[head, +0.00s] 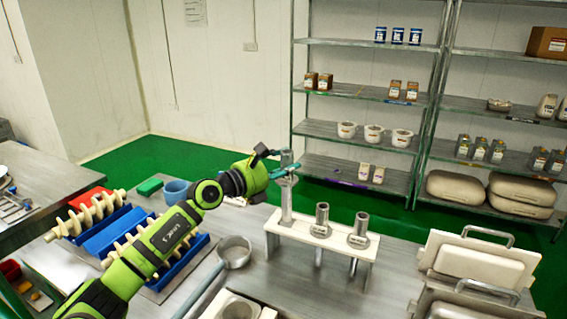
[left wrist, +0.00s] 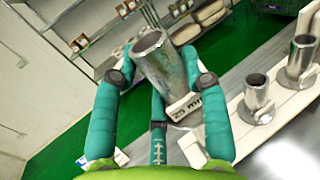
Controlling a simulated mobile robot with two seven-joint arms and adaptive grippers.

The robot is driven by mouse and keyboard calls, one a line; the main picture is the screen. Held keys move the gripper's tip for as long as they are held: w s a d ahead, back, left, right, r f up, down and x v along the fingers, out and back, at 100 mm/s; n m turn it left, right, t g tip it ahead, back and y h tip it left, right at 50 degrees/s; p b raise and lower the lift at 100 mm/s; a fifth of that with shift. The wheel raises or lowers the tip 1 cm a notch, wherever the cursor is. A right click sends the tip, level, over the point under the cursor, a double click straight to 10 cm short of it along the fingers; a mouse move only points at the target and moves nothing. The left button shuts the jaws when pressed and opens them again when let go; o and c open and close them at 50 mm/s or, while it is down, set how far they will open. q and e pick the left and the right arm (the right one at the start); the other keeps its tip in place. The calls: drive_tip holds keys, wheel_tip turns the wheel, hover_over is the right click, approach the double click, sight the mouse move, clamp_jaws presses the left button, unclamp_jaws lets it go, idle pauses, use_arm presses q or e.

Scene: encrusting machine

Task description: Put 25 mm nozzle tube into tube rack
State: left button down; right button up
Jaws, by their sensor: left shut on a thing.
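My left gripper (head: 284,172) is shut on the grey metal 25 mm nozzle tube (head: 287,202), near its upper part. The tube stands about upright at the left end of the white tube rack (head: 272,226). Its lower part meets the rack's top in the picture; I cannot tell how deep it sits. In the left wrist view the tube (left wrist: 161,65) is between the teal fingers (left wrist: 160,90), with a label reading "25 mm". Two other nozzle tubes stand in the rack, one in the middle (head: 321,218) and one at the right (head: 360,229). My right gripper is not in view.
A ladle-like metal pan (head: 235,251) lies left of the rack. White panels with metal handles (head: 480,262) stand at the right. Blue trays with cream screw-shaped parts (head: 102,238) are at the left. Shelves (head: 355,130) stand behind the table.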

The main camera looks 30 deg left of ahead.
sight(284, 206)
use_arm(q)
drive_tip(key=shift+f+b, duration=1.35)
drive_tip(key=shift+f, duration=0.5)
drive_tip(key=shift+f+b, duration=4)
drive_tip(key=shift+f, duration=0.6)
drive_tip(key=shift+r, duration=0.1)
drive_tip(key=c, duration=0.6)
unclamp_jaws()
drive_tip(key=shift+o, duration=1.2)
drive_tip(key=shift+s+f, duration=0.1)
drive_tip(key=shift+f, duration=0.1)
